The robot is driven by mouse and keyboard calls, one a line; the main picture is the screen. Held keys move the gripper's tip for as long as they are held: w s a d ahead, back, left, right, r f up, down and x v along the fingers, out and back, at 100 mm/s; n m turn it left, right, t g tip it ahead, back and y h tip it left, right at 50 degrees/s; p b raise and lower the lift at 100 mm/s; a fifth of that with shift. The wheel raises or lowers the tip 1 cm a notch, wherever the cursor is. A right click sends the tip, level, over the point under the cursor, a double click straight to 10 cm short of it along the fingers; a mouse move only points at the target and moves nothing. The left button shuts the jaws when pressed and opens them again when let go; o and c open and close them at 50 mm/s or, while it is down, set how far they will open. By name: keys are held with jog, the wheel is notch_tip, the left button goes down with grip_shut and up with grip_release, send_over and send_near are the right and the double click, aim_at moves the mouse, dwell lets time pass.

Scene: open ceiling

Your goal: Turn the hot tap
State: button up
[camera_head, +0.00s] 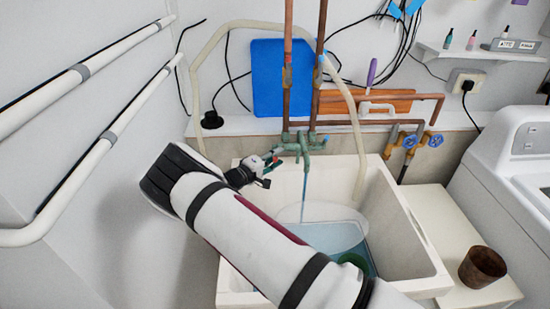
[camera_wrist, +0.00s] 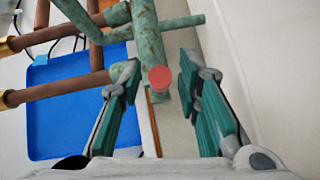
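The tap is a weathered green fitting (camera_head: 303,143) on the wall above the sink (camera_head: 405,225). A thin stream of water (camera_head: 304,195) falls from it. In the wrist view, a red round cap (camera_wrist: 160,78), the hot marking, faces me on the end of a green tap part (camera_wrist: 147,35) with a crossbar (camera_wrist: 182,24). My gripper (camera_head: 272,164) is just left of the tap in the head view. In the wrist view, my gripper (camera_wrist: 159,66) is open, with a teal-padded finger on each side of the red cap. I cannot tell whether either finger touches it.
Copper pipes (camera_head: 287,70) rise above the tap, before a blue board (camera_head: 268,85). Blue valve handles (camera_head: 410,142) are to the right. A basin of water (camera_head: 335,238) is in the sink. A brown pot (camera_head: 482,267) and a white washer (camera_head: 515,165) stand right.

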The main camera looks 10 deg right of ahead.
jog(key=shift+c, duration=0.6)
grip_shut()
